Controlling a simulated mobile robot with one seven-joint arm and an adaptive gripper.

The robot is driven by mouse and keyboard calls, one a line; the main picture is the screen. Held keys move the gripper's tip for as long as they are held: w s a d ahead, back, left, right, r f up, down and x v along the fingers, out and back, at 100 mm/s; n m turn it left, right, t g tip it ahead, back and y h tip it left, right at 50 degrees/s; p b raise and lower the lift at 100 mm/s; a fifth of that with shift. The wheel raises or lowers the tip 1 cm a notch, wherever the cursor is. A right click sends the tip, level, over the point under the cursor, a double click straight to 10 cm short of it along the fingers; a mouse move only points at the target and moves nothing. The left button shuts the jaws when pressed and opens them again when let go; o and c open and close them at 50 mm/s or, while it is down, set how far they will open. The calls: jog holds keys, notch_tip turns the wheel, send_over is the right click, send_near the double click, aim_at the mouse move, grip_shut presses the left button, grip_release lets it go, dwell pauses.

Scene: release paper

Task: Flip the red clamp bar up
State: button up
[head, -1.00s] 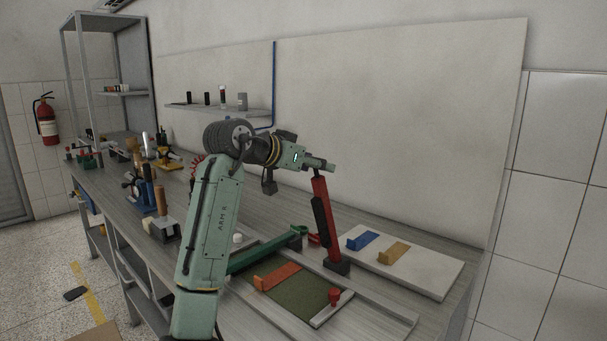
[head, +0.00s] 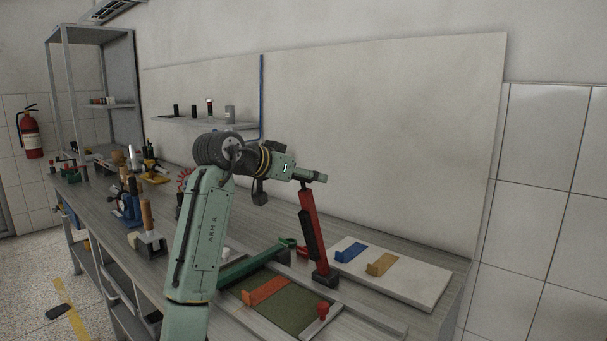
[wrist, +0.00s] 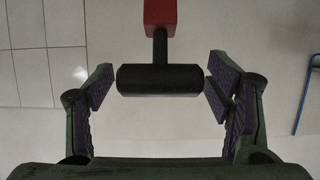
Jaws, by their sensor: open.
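The red clamp bar (head: 308,215) stands steeply raised in the head view, leaning a little to the left above its dark pivot block (head: 325,280). A long black piece runs along its lower left side. My gripper (head: 314,178) is at the bar's top end. In the wrist view the bar's red end (wrist: 160,12) shows at the top, with a black cross handle (wrist: 160,80) below it. My gripper (wrist: 160,92) is open, with one finger at each end of the handle. The right finger is very close to the handle; whether it touches is unclear.
A green mat (head: 295,313) with an orange bracket (head: 265,291) lies in front of the clamp. A white board (head: 418,285) with a blue bracket (head: 350,252) and a tan bracket (head: 381,264) is to the right. The wall panel (head: 400,130) stands behind.

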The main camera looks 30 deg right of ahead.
jog(key=v, duration=1.2)
